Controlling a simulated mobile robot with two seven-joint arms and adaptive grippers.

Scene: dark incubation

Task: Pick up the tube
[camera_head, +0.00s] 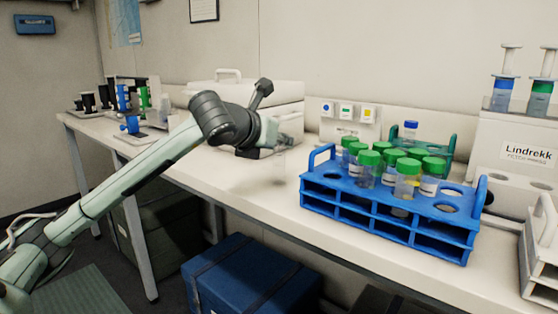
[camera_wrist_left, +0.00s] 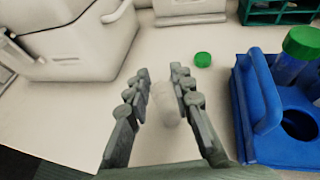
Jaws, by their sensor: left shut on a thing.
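My left gripper (camera_head: 268,152) is at the end of the arm above the bench, left of the blue rack. In the left wrist view its two fingers (camera_wrist_left: 160,95) are closed on a clear, pale tube (camera_wrist_left: 166,104). The tube is faint against the bench, and its ends are hard to make out. A green cap (camera_wrist_left: 203,59) shows past the fingertips in the left wrist view; I cannot make it out in the head view. The blue rack (camera_head: 330,215) holds several green-capped tubes and has empty holes at its right end. My right gripper is in neither view.
A white lidded box (camera_head: 290,95) stands behind the gripper. A teal rack (camera_head: 449,152) with a blue-capped tube is behind the blue rack. A white Lindrekk unit (camera_head: 515,150) stands at the right. Bare bench (camera_head: 235,180) lies left of the blue rack.

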